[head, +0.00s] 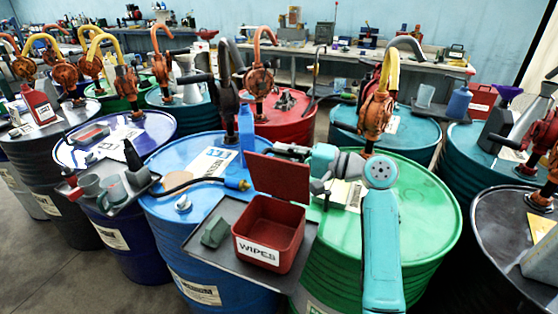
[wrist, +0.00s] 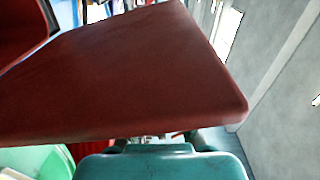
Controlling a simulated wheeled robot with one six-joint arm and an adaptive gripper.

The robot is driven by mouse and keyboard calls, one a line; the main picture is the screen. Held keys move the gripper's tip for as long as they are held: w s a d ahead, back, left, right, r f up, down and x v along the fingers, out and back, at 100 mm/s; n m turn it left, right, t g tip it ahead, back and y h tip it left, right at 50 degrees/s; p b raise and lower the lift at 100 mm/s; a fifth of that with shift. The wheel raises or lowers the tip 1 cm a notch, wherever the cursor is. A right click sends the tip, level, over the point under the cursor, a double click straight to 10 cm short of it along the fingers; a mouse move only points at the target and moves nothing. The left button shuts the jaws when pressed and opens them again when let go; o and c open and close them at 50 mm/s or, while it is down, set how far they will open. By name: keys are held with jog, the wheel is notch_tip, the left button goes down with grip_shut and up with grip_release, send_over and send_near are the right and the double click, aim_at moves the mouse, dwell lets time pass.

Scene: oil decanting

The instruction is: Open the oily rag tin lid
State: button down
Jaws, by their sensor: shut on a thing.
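The red tin (head: 268,240) carries a white "WIPES" label on its front and sits on a dark tray on the drums. Its red lid (head: 278,178) stands raised, nearly upright, at the tin's back edge, and the tin's inside shows. My gripper (head: 284,150) is at the lid's top edge, shut on the lid; its fingertips are partly hidden. In the wrist view the lid (wrist: 130,70) fills the middle as a broad red panel, with my teal wrist below it.
The dark tray (head: 212,258) also bears a small green block (head: 214,232). A blue bottle (head: 246,130) stands close behind the lid. An orange hand pump (head: 377,110) rises from the green drum (head: 425,205) at right. Several other drums crowd around.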

jog(key=shift+w+d+f+m, duration=0.1)
jog(key=shift+w+d+m, duration=0.1)
jog(key=shift+w+m, duration=0.3)
jog(key=shift+w+d+f+m, duration=0.1)
jog(key=shift+w+d+m, duration=0.05)
jog(key=shift+w+m, duration=0.35)
jog(key=c, duration=1.2)
grip_release()
jog(key=shift+o, duration=0.2)
jog(key=shift+d, duration=0.1)
jog(key=v, duration=1.2)
